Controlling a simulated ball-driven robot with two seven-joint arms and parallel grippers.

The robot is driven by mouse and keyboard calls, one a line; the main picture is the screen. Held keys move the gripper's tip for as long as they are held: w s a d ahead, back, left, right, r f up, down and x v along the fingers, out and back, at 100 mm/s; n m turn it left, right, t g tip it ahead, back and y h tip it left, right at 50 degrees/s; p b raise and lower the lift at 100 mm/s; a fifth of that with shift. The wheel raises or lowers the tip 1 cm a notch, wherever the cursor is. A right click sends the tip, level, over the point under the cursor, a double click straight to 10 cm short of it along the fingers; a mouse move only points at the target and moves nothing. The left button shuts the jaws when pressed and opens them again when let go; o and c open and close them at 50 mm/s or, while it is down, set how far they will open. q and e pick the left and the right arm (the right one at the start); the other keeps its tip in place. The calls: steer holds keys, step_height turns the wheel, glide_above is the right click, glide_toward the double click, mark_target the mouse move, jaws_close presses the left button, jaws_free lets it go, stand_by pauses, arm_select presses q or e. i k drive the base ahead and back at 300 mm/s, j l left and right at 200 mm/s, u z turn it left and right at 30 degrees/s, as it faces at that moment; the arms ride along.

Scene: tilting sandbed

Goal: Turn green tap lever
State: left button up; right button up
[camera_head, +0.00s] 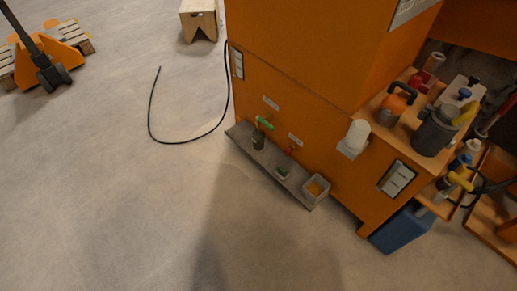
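The green tap lever (264,123) is on the front side of a large orange cabinet (290,110), below a small white label. A dark jar or cup (258,139) stands under it on a narrow grey shelf (297,187). A small red tap (289,151) is to its right on the same panel. The green lever looks roughly level, tilted slightly down to the right, but it is small. Neither of my grippers shows in the head view.
A clear box with orange contents (317,188) and a small green item (282,173) are on the shelf. A black hose (152,112) lies on the floor. Floor before the shelf is clear.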

mark_target(258, 117)
steer(key=i+l+u, duration=0.7)
steer(key=u, duration=0.15)
